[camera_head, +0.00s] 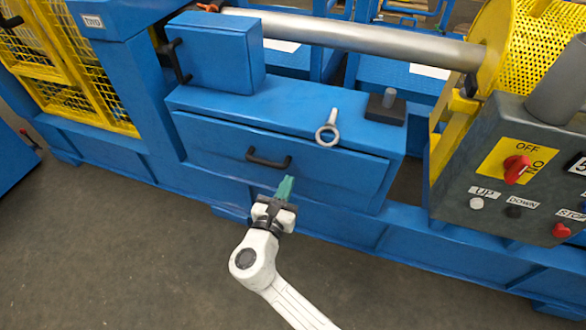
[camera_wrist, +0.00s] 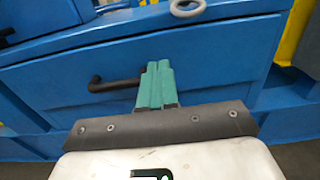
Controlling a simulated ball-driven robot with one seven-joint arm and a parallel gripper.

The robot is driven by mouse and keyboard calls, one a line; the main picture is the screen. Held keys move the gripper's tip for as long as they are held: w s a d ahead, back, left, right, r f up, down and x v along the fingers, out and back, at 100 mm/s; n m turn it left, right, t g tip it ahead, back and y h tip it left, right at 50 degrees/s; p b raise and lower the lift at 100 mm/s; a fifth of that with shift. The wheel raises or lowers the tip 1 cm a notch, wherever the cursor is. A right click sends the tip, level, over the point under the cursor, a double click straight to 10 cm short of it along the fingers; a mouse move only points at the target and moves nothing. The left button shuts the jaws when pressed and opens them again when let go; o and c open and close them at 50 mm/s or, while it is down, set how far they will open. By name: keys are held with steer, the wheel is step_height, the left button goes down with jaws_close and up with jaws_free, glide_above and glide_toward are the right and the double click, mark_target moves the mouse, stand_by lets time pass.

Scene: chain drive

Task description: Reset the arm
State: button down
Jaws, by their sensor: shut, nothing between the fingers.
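My gripper (camera_head: 286,185) has green fingers that are shut together with nothing between them. In the head view it is in front of the blue drawer (camera_head: 330,172), below and to the right of the drawer's black handle (camera_head: 269,159). In the wrist view the shut fingers (camera_wrist: 156,80) point at the drawer front, just right of the black handle (camera_wrist: 112,84). I cannot tell how far the fingertips are from the drawer front. My white arm reaches up from the bottom of the head view.
A grey ring-ended tool (camera_head: 327,130) lies on the blue ledge above the drawer. A dark block with a peg (camera_head: 386,106) sits to its right. A control panel (camera_head: 515,170) with a red switch stands at the right. Grey floor (camera_head: 110,250) is clear at lower left.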

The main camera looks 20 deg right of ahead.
steer(key=s+d+f+m+g+y, duration=0.1)
steer(key=s+d+f+m+g, duration=0.2)
steer(key=s+d+m+g, duration=0.35)
steer(key=s+d+f+m+g, duration=0.3)
steer(key=s+d+f+m, duration=0.1)
steer(key=s+d+m, duration=0.5)
steer(key=s+d+f+m+g+y, duration=0.1)
steer(key=s+f+m+g+y, duration=0.15)
steer(key=s+m+y, duration=0.65)
steer(key=s+a+r+m+g+p, duration=0.1)
steer(key=s+a+r+m, duration=0.1)
steer(key=s, duration=0.3)
steer(key=s+a+r+m, duration=0.1)
steer(key=s+r+m, duration=0.15)
steer(key=s, duration=0.35)
step_height(320, 180, up, 16)
steer(key=p, duration=1.7)
steer(key=shift+w+y, duration=0.25)
steer(key=shift+y, duration=0.15)
steer(key=shift+f, duration=0.1)
